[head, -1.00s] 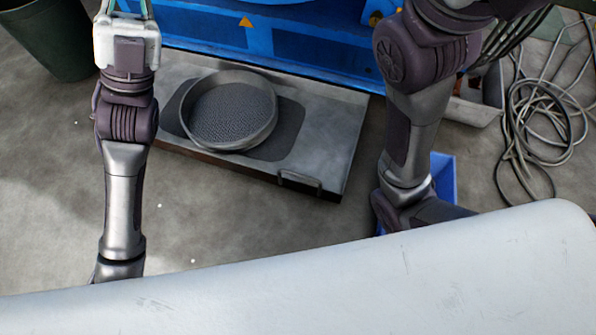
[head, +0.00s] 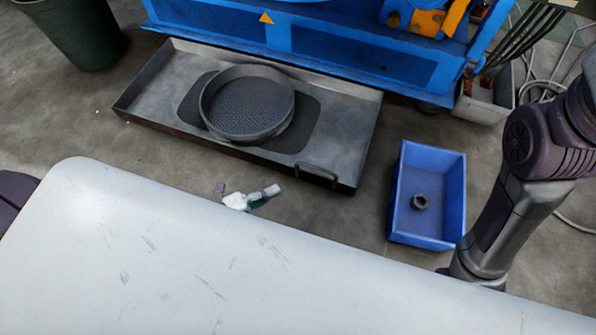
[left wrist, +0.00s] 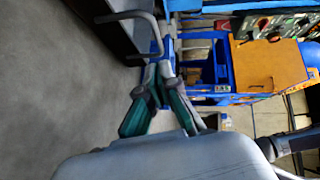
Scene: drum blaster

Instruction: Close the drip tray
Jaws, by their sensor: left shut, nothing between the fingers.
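The drip tray (head: 345,130) is a shallow grey metal tray standing out from under the blue machine in the head view. It has a looped handle (head: 317,172) on its front wall. A round mesh-bottomed pan (head: 247,103) sits on a dark patch in it. My left gripper (head: 272,190) is partly hidden by my white body, apart from the tray and in front of the handle. In the left wrist view its green fingers (left wrist: 165,52) meet, shut and empty, with the handle (left wrist: 135,18) close by at the upper left. My right gripper is hidden.
The blue machine (head: 350,62) stands behind the tray. A blue bin (head: 428,195) with a dark nut (head: 420,202) lies to the tray's right. A green bucket (head: 75,30) stands at the far left. Cables (head: 545,85) lie at right.

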